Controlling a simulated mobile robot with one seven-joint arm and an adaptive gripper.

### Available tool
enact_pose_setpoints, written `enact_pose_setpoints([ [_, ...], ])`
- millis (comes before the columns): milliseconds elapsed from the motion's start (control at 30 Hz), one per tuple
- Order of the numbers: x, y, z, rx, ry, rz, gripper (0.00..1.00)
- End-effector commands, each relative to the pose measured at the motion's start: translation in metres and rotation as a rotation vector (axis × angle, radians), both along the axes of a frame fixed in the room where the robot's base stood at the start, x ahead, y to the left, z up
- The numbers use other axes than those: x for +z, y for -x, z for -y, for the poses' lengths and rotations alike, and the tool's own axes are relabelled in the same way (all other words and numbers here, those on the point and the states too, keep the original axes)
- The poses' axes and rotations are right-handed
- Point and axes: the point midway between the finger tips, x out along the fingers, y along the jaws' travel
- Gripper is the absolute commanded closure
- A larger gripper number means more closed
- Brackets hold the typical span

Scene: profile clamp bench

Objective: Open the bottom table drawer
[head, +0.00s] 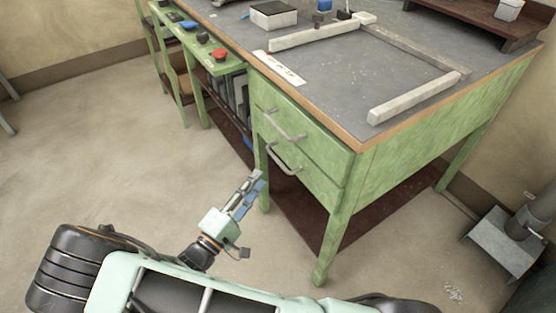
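The green table (420,130) has two drawers in its left-facing side. The bottom drawer (314,180) has a green front and a metal bar handle (283,165). It looks closed, flush with the frame. The top drawer (318,142), with its own bar handle (284,131), also looks closed. My gripper (257,180) is in front of the drawers, below and left of the bottom handle in the picture, and looks apart from it. Its fingers point up and right toward the table. The fingers are small and seen at a slant, so their opening is unclear.
A clamp frame of pale bars (415,98) and a box (273,14) are on the tabletop. A narrow green bench with a red button (219,54) stands left of the drawers. A low shelf (305,215) lies under the table. The floor (130,150) at left is clear.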

Motion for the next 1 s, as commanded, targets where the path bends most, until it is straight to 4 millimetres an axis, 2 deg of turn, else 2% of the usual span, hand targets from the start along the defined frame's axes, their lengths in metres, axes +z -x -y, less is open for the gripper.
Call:
enact_pose_setpoints([
  [300,0.009,-0.05,0.034,-0.006,-0.003,0.0,0.74],
  [500,0.014,-0.071,0.048,-0.005,-0.004,-0.001,0.74],
  [900,0.016,-0.078,0.052,-0.004,-0.004,-0.002,0.74],
  [1000,0.016,-0.078,0.052,-0.004,-0.004,-0.002,0.84],
])
